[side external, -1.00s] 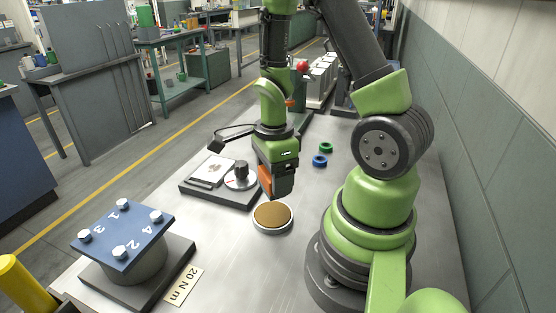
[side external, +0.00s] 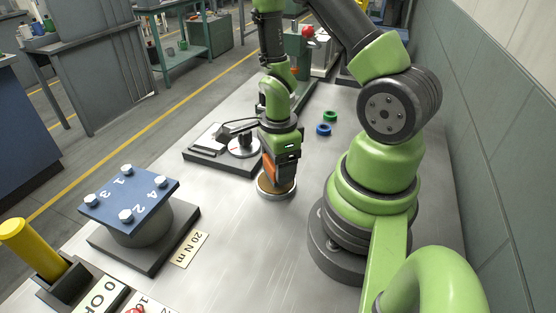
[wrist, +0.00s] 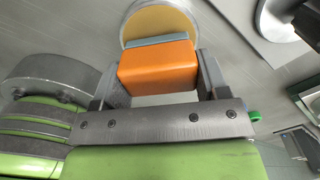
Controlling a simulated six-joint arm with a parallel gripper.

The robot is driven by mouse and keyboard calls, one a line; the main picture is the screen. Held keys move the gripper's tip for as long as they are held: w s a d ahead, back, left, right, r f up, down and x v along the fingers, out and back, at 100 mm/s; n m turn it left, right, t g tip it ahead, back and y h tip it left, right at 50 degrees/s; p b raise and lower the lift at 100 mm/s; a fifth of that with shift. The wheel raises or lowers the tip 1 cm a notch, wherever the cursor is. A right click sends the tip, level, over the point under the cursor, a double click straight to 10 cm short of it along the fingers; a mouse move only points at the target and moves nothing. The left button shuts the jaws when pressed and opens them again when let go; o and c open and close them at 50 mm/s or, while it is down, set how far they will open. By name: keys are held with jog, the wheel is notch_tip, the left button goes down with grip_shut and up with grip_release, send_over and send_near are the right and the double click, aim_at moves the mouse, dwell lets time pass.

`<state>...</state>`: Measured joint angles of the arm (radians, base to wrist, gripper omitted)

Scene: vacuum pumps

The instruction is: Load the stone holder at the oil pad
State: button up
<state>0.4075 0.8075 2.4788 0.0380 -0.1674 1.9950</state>
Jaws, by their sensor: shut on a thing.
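My gripper (side external: 279,182) is shut on the orange stone holder (wrist: 158,67), which sits between its two fingers in the wrist view. The stone holder also shows in the side view (side external: 268,169), partly hidden by the gripper. A grey-blue stone strip (wrist: 158,41) runs along the holder's far edge. The oil pad (side external: 263,190) is a round tan disc with a pale rim, and the gripper is right over it, hiding much of it. The oil pad also shows in the wrist view (wrist: 160,20), just beyond the stone strip. I cannot tell whether stone and pad touch.
A dark plate with a round dial stage (side external: 243,148) stands left of the gripper. A blue numbered plate with bolts (side external: 131,198) stands front left beside a "20 N m" card (side external: 189,250). Green (side external: 330,116) and blue (side external: 323,130) rings lie behind right. The front middle is clear.

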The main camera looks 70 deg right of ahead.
jog(key=shift+f, duration=0.6)
dwell(1.5)
jog(key=shift+r, duration=3.55)
